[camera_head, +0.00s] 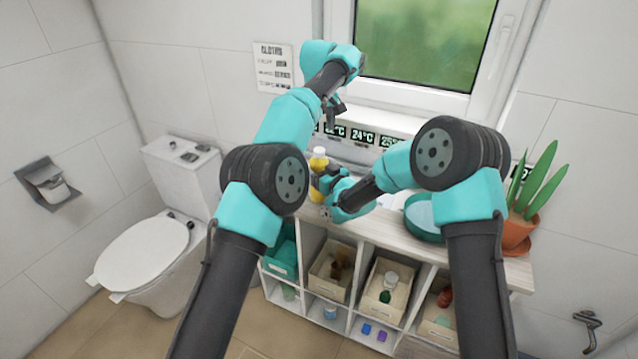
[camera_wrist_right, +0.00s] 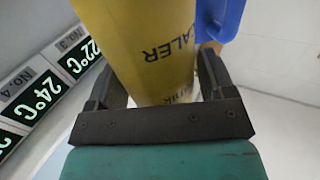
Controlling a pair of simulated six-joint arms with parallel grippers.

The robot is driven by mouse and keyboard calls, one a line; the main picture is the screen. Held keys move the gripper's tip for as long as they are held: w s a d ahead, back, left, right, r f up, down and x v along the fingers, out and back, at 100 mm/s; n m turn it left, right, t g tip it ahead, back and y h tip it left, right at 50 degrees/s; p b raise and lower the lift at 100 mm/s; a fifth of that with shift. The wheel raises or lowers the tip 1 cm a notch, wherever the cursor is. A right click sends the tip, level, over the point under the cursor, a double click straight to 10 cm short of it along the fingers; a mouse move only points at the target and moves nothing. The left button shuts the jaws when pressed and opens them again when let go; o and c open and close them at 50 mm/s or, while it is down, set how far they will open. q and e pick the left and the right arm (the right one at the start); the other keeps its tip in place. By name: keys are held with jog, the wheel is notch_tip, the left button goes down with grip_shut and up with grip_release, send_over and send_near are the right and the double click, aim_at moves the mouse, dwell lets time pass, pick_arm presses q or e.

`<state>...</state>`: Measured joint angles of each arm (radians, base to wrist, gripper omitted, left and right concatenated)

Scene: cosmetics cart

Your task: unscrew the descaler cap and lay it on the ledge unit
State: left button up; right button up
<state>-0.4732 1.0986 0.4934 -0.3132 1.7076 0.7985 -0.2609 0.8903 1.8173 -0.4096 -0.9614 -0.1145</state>
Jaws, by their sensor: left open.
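The yellow descaler bottle (camera_head: 318,162) stands upright near the back left of the ledge unit (camera_head: 487,262), and its pale cap (camera_head: 319,151) is on top. My right gripper (camera_head: 322,184) is at the bottle's side. In the right wrist view, the yellow bottle (camera_wrist_right: 155,50) fills the space between the two dark fingers (camera_wrist_right: 158,80), which look pressed against it. The cap is outside that view. My left gripper (camera_head: 337,110) is open and empty, above and slightly right of the cap, clear of it.
A teal round bowl (camera_head: 422,222) and a potted plant (camera_head: 518,232) stand on the right of the unit's top. Temperature displays (camera_head: 362,136) line the wall behind. Bins with small items fill the compartments below. A toilet (camera_head: 150,250) is at left.

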jog(key=c, duration=1.2)
pick_arm(q)
jog(key=shift+m, duration=0.4)
pick_arm(e)
grip_shut()
pick_arm(q)
jog(key=m, duration=0.6)
jog(key=shift+m, duration=0.3)
jog(key=m, duration=0.6)
jog(key=shift+m, duration=0.3)
jog(key=m, duration=0.3)
jog(key=shift+m, duration=0.4)
jog(key=m, duration=1.3)
jog(key=shift+m, duration=0.4)
